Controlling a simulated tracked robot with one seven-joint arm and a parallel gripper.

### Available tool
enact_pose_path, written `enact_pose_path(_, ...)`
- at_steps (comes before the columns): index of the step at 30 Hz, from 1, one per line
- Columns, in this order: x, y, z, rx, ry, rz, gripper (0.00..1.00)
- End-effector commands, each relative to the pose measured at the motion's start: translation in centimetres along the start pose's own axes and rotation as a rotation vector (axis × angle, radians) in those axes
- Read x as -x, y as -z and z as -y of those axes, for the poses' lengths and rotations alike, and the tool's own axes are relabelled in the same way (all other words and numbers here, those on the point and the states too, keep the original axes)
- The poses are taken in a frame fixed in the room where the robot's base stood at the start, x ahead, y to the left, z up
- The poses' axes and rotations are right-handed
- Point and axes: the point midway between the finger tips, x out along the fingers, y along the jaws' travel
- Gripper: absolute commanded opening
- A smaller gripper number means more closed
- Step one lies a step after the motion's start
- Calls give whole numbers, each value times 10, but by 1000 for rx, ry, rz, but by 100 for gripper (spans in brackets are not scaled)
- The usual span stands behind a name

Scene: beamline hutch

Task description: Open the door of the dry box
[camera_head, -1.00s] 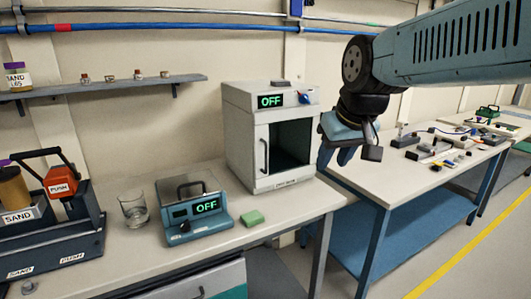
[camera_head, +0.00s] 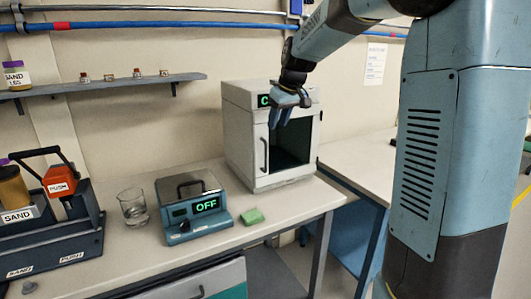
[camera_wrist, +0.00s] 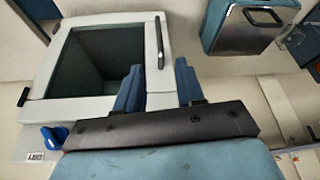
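The dry box (camera_head: 240,135) is a pale grey cabinet on the bench against the wall. Its front has a light panel with an upright black handle (camera_head: 264,155) at the left, beside a dark window or opening (camera_head: 290,145); I cannot tell if it is glazed. My gripper (camera_head: 281,117) hangs before the upper front and partly covers the display. In the wrist view, the dry box (camera_wrist: 90,105) appears upside down. The handle (camera_wrist: 159,42) lies beyond and roughly between my two spread, empty blue fingers (camera_wrist: 158,85), apart from them.
A teal device with an OFF display (camera_head: 206,205) stands left of the dry box, with a green block (camera_head: 253,215) beside it. A glass beaker (camera_head: 134,207) and a sand station (camera_head: 55,230) are further left. A shelf (camera_head: 110,88) with small items is above. A second table (camera_head: 365,160) is at right.

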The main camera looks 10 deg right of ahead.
Motion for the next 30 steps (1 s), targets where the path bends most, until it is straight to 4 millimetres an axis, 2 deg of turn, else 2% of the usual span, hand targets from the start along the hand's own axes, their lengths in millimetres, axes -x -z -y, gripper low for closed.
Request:
enact_pose_path(3, -8, 8, -3, 13, 8, 1, 38)
enact_pose_path(8, -17, 10, -4, 17, 10, 0, 38)
enact_pose_path(11, -30, 10, -3, 17, 11, 2, 38)
enact_pose_path(24, -106, 10, -2, 18, 11, 2, 38)
enact_pose_path(30, -133, 10, -1, 18, 10, 2, 38)
